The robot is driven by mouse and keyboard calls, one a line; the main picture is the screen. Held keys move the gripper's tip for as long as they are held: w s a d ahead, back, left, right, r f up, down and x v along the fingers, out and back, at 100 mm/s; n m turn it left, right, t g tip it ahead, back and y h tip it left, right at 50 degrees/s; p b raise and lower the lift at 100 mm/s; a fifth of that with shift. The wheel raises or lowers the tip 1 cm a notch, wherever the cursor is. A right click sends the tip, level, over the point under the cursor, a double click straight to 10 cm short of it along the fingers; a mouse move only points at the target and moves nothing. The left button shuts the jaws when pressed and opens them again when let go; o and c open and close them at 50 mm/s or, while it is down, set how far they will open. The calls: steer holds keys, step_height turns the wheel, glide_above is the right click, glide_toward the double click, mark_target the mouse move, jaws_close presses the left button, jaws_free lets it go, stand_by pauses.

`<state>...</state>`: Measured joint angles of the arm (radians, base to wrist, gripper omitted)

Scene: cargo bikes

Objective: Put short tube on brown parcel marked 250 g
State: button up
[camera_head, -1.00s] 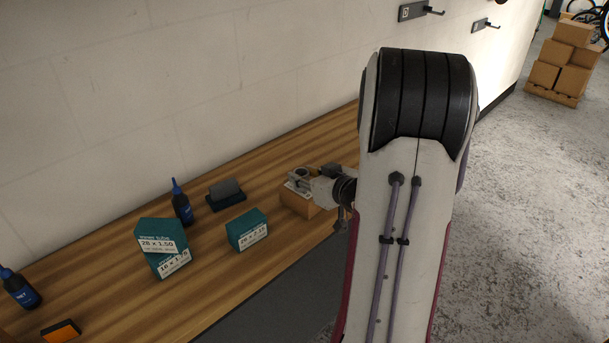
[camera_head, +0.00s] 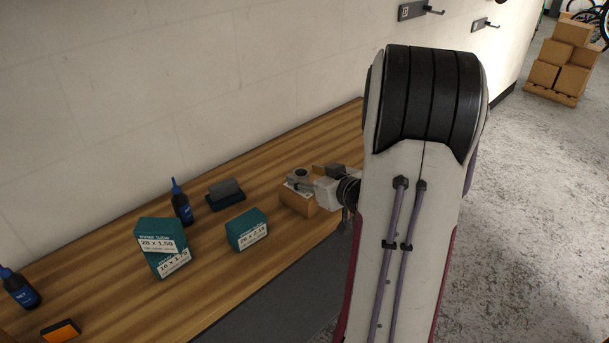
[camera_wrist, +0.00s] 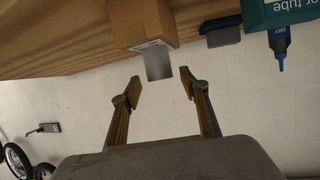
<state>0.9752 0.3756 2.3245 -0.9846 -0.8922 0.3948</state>
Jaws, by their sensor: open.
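The brown parcel (camera_head: 294,200) sits at the right part of the wooden bench. It also shows at the top of the wrist view (camera_wrist: 145,20), with a white label partly visible; its mark is not readable. A short grey tube (camera_wrist: 158,64) stands out from the parcel's top face, its base at the label. In the head view the tube (camera_head: 298,175) is small and partly mixed with the gripper's outline. My gripper (camera_wrist: 162,84) is open. Its fingertips are on either side of the tube's free end, with gaps and no visible contact.
Teal inner tube boxes, one stack (camera_head: 160,236) and one single (camera_head: 248,230), stand left of the parcel. A dark block (camera_head: 225,193), blue bottles (camera_head: 182,203) (camera_head: 20,287) and an orange-black block (camera_head: 60,331) are further left. The wall runs behind the bench.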

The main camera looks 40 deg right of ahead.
steer(key=v, duration=1)
steer(key=shift+s, duration=0.25)
steer(key=shift+a+r, duration=0.1)
stand_by(0.5)
steer(key=w+a+r+g+h, duration=0.1)
steer(key=a+r+g+h, duration=0.25)
steer(key=a+r, duration=0.5)
steer(key=s+a+f+g+y, duration=0.1)
steer(key=s+a, duration=0.3)
steer(key=a, duration=0.4)
steer(key=s+a+f+n+g+y, duration=0.1)
steer(key=s+a+y, duration=0.2)
steer(key=s+a, duration=0.2)
steer(key=s+a+f+n+g+y, duration=0.1)
steer(key=s+a, duration=0.3)
steer(key=a, duration=0.7)
steer(key=shift+s+g+y, duration=0.2)
steer(key=shift+g+y, duration=0.35)
